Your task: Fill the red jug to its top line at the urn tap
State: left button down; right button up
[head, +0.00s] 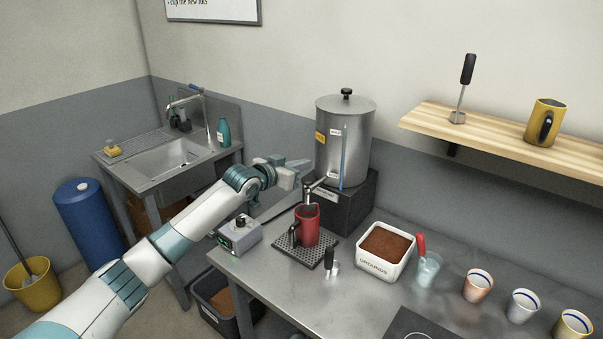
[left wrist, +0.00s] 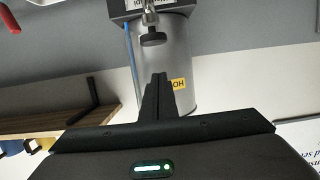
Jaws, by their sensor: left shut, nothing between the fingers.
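The red jug (head: 309,229) stands upright on a dark drip grate (head: 318,257) under the urn tap (head: 318,187). Its dark handle faces left. Its inside looks dark, and I cannot make out a top line or a water level. The steel urn (head: 358,126) stands on a dark base and has a blue level gauge. My left gripper (head: 298,170) is shut and empty, just left of the urn and close to the tap. In the left wrist view its closed fingers (left wrist: 158,98) point toward the urn (left wrist: 177,58) and the tap's dark knob (left wrist: 153,38). My right gripper is out of view.
A grey box with a knob (head: 240,233) sits left of the grate. A white grounds bin (head: 372,266), a glass with a red-handled tool (head: 428,268) and several cups stand to the right. A wooden shelf (head: 490,130) juts from the wall at right.

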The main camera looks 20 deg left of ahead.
aim_at(308, 181)
pick_arm(q)
notch_tip(308, 181, down, 4)
jog(key=shift+s+p, duration=0.1)
jog(key=shift+p, duration=0.55)
